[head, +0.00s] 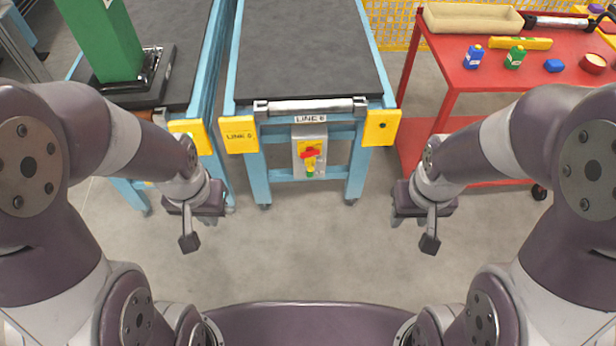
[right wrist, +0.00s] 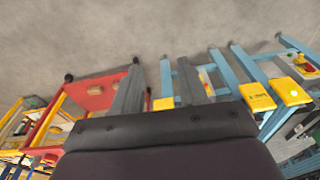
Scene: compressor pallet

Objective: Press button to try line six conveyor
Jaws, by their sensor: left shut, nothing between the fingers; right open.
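The line six conveyor (head: 310,50) has a dark belt, a pale blue frame and a white sign reading LINE 6 (head: 311,120). A grey control box (head: 298,148) hangs on its front below the roller. It carries a red knob (head: 309,152) on a yellow plate and a green button (head: 310,174) at the bottom. My left gripper (head: 189,242) is shut and empty, left of the box and nearer to me. My right gripper (head: 413,232) is open and empty, right of the box. In the right wrist view its fingers (right wrist: 160,88) partly cover the conveyor front.
Left of line six, another conveyor (head: 190,95) carries a green column (head: 103,40). A red table (head: 440,60) with bottles, a tray and tools stands at right. Yellow corner blocks (head: 381,127) stick out at the conveyor front. The floor before the conveyor is clear.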

